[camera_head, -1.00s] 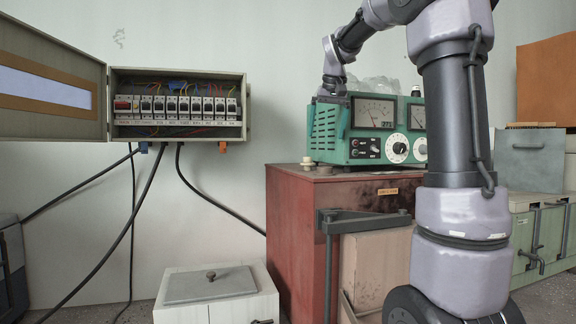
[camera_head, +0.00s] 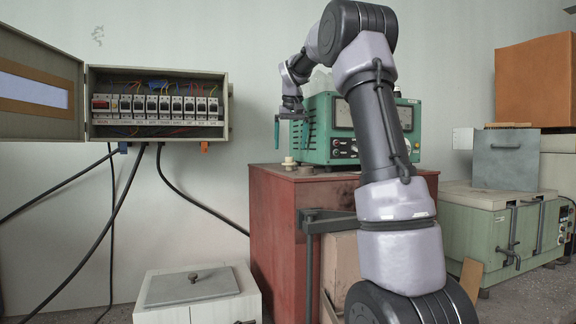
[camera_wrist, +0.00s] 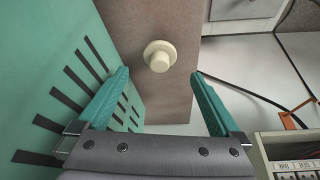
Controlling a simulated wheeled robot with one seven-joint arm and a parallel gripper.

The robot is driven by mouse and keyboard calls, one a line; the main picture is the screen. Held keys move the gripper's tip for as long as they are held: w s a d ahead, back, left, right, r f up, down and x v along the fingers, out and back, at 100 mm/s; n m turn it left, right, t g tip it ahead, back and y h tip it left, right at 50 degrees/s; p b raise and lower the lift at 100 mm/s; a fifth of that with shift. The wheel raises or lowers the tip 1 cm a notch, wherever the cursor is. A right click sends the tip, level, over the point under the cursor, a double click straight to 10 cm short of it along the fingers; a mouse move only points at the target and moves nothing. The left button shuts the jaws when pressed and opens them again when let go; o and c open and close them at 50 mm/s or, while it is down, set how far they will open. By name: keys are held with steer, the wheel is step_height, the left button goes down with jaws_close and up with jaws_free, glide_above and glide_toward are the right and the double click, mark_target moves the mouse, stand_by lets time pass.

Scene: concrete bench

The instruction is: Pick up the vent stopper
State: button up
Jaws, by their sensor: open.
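The vent stopper (camera_head: 289,163) is a small cream knob with a round flange. It stands on top of the red cabinet (camera_head: 285,215), near the front left of the green meter box (camera_head: 325,151). My gripper (camera_head: 291,134) is open above the stopper, beside the meter box. In the wrist view the stopper (camera_wrist: 159,56) shows whole, ahead of and between the two green fingertips of my gripper (camera_wrist: 160,77). Nothing is between the fingers.
The slotted green side of the meter box (camera_wrist: 75,85) is close to the left finger in the wrist view. An open fuse box (camera_head: 158,104) hangs on the wall with cables below. A white box (camera_head: 197,295) stands on the floor in front.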

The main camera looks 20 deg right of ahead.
mark_target(290, 158)
steer(key=x, duration=0.6)
steer(key=shift+w+d+f, duration=0.1)
steer(key=shift+w+f, duration=0.1)
steer(key=shift+f, duration=0.15)
steer(key=c, duration=1.3)
steer(key=shift+r, duration=0.1)
